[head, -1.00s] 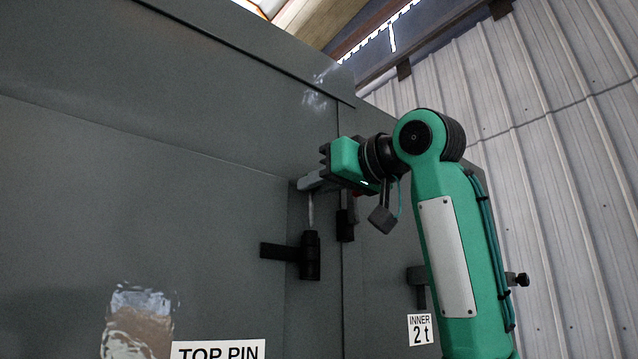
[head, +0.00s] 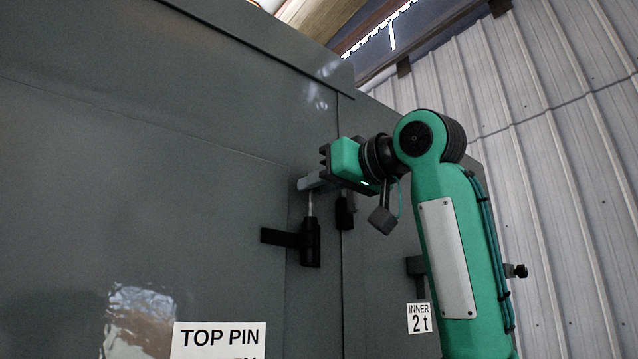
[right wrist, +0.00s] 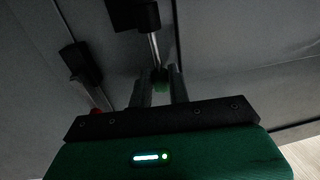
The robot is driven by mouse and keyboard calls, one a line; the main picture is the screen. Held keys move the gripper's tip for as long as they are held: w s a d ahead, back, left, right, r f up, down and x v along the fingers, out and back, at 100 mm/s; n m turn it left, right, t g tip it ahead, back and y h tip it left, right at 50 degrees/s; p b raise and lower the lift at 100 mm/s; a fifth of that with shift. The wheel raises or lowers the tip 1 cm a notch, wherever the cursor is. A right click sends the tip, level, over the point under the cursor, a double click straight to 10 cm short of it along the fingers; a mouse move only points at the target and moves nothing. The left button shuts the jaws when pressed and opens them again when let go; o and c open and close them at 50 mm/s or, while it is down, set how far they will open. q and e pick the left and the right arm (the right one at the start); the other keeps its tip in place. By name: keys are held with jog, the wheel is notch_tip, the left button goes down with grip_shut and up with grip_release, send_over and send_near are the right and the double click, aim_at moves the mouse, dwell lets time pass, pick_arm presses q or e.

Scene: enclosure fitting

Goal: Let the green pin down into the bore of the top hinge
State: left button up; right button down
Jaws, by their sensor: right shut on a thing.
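My right gripper (head: 312,184) is at the upper part of the grey enclosure, just above the black top hinge (head: 310,243). The pin's bare steel shank (head: 310,204) hangs upright below the fingers. Its lower end is hidden at the mouth of the hinge barrel (right wrist: 147,16), and the shank appears in line with it. A short length of shank stays visible between fingers and barrel. My left gripper is not in view.
A second black barrel (head: 345,212) stands close to the right; in the right wrist view it (right wrist: 81,62) has a rod with a red end (right wrist: 98,97). A "TOP PIN" label (head: 219,338) and an "INNER 2 t" label (head: 419,318) are on the grey panels (head: 150,200).

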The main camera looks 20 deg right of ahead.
jog(key=shift+f+b, duration=1.75)
jog(key=shift+f, duration=0.35)
jog(key=c, duration=1.2)
grip_release()
jog(key=shift+c, duration=0.2)
jog(key=b+v, duration=0.6)
jog(key=v, duration=0.8)
